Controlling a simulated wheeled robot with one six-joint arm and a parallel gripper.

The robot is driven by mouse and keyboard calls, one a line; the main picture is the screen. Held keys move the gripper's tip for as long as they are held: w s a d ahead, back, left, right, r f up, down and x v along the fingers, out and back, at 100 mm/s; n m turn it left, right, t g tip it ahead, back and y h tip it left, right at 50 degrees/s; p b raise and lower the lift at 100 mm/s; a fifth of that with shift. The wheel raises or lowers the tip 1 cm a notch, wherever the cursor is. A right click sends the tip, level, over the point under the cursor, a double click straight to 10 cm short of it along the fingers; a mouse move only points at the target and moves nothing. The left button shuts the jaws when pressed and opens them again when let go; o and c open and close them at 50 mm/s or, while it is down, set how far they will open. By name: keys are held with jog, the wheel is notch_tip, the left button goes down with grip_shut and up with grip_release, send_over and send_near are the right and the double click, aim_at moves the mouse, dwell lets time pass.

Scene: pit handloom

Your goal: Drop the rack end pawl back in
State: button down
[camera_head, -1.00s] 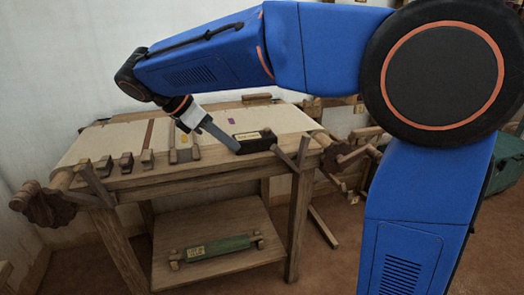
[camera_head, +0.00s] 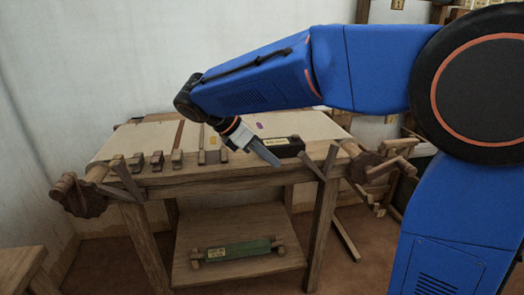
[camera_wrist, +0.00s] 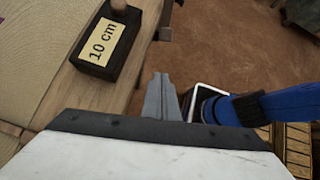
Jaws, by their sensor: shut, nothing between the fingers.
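My gripper (camera_head: 277,162) is shut and empty. In the head view its fingertips are at the front edge of the loom frame (camera_head: 235,178), just in front of a dark labelled block (camera_head: 288,149). The wrist view shows the shut fingers (camera_wrist: 160,95) over the outer side of the wooden edge, apart from the block marked "10 cm" (camera_wrist: 97,72). A brown toothed wheel (camera_head: 360,165) sits at the frame's right end, with a slanted wooden bar (camera_head: 331,160) beside it. A similar wheel (camera_head: 84,200) and bar (camera_head: 127,180) are at the left end. I cannot tell which bar is the pawl.
A wooden bench (camera_head: 20,268) stands at the left. Floor in front is clear.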

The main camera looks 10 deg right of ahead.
aim_at(312, 166)
jog(key=shift+w+d+f, duration=0.1)
jog(key=shift+w+d, duration=0.05)
jog(key=shift+d, duration=0.8)
jog(key=shift+w+d+f, duration=0.1)
jog(key=shift+w+d, duration=0.1)
jog(key=shift+d, duration=0.8)
jog(key=shift+w+d+f, duration=0.1)
jog(key=shift+w+d, duration=0.05)
jog(key=shift+d, duration=0.8)
